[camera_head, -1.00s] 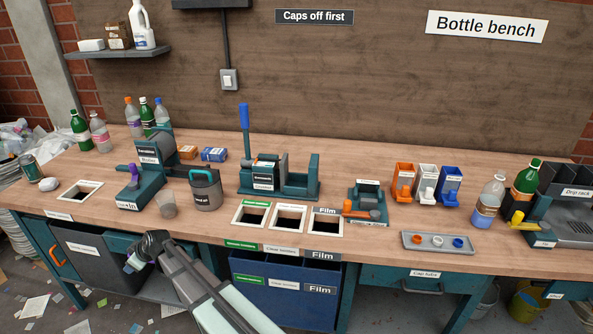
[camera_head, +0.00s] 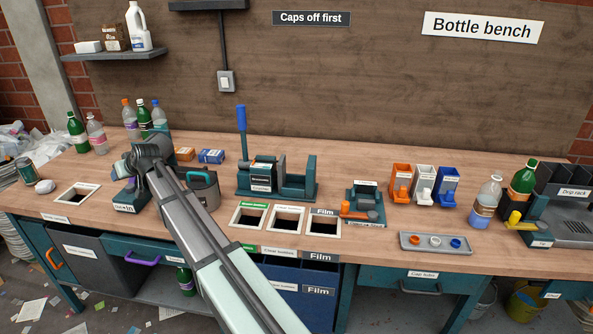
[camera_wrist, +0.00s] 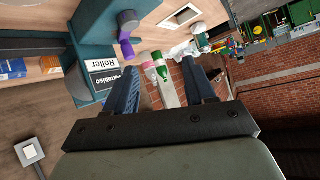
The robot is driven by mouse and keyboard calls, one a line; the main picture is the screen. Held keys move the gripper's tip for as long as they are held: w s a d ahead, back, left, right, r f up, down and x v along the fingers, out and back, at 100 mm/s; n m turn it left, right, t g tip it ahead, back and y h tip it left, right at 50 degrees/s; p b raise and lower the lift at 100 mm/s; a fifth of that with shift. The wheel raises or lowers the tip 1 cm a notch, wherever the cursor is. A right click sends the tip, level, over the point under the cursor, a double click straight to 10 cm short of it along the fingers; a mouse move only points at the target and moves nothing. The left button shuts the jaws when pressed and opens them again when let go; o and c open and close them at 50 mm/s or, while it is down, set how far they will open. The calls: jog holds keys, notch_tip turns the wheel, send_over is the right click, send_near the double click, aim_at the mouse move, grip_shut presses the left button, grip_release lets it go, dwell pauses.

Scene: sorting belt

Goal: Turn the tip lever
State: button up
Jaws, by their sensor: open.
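No label that I can read says "tip lever". A purple lever (camera_wrist: 127,46) on the teal roller machine (camera_wrist: 93,80) shows in the wrist view, just ahead of and left of my gripper (camera_wrist: 160,66). My gripper is open with nothing between its fingertips; they are apart from the lever. In the head view my gripper (camera_head: 143,152) is over the roller machine (camera_head: 128,197), and my arm hides most of the machine and its purple lever. A yellow lever (camera_head: 520,220) stands by the drip rack at the right.
Bottles (camera_head: 78,132) stand at the back left. A grey lidded can (camera_head: 206,188) is close beside my arm. A press with an upright blue lever (camera_head: 242,118) stands mid-bench, behind open chutes (camera_head: 266,230). A purple-handled drawer (camera_head: 150,257) is below the bench.

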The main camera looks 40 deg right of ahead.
jog(key=s+d+m, duration=0.4)
jog(key=d, duration=1)
jog(key=s+d+r+m+h, duration=0.1)
jog(key=s+d+m, duration=0.3)
jog(key=d, duration=1.1)
jog(key=s+d+r+m+h, duration=0.1)
jog(key=s+d+m, duration=0.2)
jog(key=d, duration=1.2)
jog(key=shift+s+m, duration=0.4)
jog(key=shift+s, duration=0.6)
jog(key=s+d+m, duration=0.3)
jog(key=s+d, duration=0.5)
jog(key=d, duration=0.3)
jog(key=m+g+h, duration=0.5)
jog(key=g+h, duration=0.2)
jog(key=g, duration=0.3)
send_over(517, 213)
jog(key=a, duration=0.5)
jog(key=x, duration=1.3)
jog(key=shift+s, duration=0.2)
